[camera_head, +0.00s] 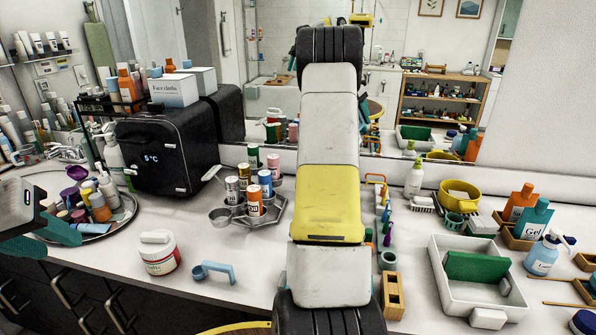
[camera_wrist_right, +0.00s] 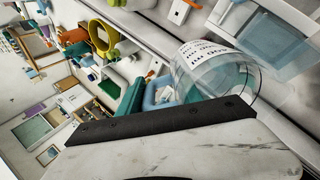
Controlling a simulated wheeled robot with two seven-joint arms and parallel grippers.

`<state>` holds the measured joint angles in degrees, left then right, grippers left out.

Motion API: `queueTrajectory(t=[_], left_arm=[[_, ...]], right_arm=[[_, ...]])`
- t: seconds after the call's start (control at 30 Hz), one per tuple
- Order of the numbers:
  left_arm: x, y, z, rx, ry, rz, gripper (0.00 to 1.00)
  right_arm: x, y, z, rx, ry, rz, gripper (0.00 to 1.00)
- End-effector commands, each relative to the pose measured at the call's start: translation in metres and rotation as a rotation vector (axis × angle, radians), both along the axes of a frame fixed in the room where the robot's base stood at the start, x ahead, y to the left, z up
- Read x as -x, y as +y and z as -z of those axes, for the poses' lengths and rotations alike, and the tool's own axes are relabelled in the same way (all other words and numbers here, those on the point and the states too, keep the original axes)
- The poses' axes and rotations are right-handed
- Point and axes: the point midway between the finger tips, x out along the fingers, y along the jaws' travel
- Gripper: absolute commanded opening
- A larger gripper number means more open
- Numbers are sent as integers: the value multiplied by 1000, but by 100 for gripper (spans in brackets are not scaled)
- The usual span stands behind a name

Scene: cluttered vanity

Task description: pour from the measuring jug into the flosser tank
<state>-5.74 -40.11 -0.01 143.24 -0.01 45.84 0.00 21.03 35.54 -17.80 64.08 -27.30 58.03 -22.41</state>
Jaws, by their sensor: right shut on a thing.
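In the right wrist view a clear measuring jug (camera_wrist_right: 217,72) with printed dark markings and a blue handle (camera_wrist_right: 158,95) lies slanted across the picture. My right gripper (camera_wrist_right: 162,100) is shut on the jug's handle; its teal fingertips are partly hidden by the wrist's dark edge. A translucent blue container (camera_wrist_right: 268,42), which looks like the flosser tank, stands just past the jug. I cannot tell whether they touch, or the liquid level. In the head view my right arm hides the jug, tank and right gripper. My left gripper (camera_head: 48,236) is at the left edge, its opening unclear.
A white tray (camera_head: 440,290) with a green block is at the right. A can holder (camera_head: 247,216), a black box (camera_head: 167,150) and a round tray (camera_head: 120,222) are behind. A mirror backs the counter.

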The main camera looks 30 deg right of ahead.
Motion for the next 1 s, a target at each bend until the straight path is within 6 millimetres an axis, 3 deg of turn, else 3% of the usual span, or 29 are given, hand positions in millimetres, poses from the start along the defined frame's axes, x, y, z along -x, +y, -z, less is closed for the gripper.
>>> queueTrajectory(t=[1.0], left_arm=[[0,0,0,0,0,0,36]], right_arm=[[0,1,-6,103,-7,1,0]])
